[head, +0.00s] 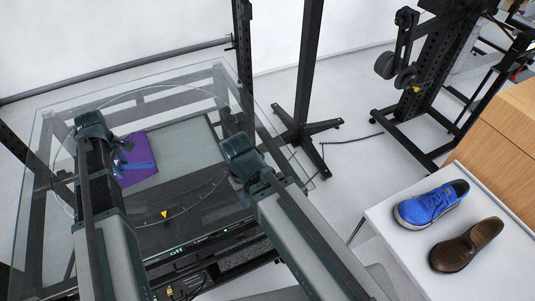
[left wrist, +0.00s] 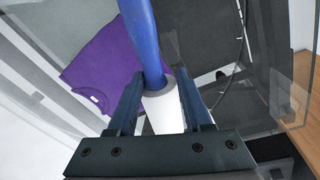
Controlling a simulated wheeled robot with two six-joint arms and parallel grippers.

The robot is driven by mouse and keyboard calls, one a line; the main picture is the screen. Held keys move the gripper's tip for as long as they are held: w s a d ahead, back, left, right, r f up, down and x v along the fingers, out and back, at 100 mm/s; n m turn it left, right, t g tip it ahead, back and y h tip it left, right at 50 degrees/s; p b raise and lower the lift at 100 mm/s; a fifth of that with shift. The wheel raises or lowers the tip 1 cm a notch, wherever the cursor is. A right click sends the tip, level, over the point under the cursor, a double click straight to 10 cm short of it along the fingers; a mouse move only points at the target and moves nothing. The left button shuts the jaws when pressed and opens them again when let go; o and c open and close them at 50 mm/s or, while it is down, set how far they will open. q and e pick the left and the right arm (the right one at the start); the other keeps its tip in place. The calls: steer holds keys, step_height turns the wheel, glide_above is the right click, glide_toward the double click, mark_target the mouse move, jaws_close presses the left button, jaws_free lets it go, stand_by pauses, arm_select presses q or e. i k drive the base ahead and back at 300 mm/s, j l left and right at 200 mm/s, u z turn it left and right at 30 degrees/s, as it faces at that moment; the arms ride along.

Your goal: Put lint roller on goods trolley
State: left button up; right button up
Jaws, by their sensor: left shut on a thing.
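The lint roller has a long blue handle and a white roll. In the left wrist view the roll (left wrist: 163,110) sits between the two fingers of my left gripper (left wrist: 160,98), which is shut on it. The handle (left wrist: 143,40) points away from the gripper. In the head view my left gripper (head: 121,150) is over the glass turntable (head: 48,125), and the blue handle (head: 138,166) shows over purple cloth. My right arm reaches in, but its gripper fingers are hidden. I cannot tell which piece is the goods trolley; a white-topped surface (head: 400,250) stands at the right.
A folded purple cloth (head: 140,145) lies on the turntable. A blue shoe (head: 431,204) and a brown shoe (head: 466,245) occupy part of the white top. A wooden cabinet (head: 510,120) adjoins it. A black post (head: 302,110) and gym-like frame (head: 425,90) stand behind.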

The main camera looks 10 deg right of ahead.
mark_target(493, 272)
steer(key=k, duration=0.9)
steer(key=z, duration=2.9)
steer(key=i+j+z, duration=0.15)
steer(key=j, duration=0.2)
steer(key=j+z, duration=0.1)
steer(key=j, duration=0.3)
steer(key=i+j, duration=0.1)
steer(key=j, duration=0.25)
steer(key=i+j, duration=0.1)
steer(key=j, duration=0.25)
steer(key=i+j, duration=0.1)
steer(key=j, duration=0.2)
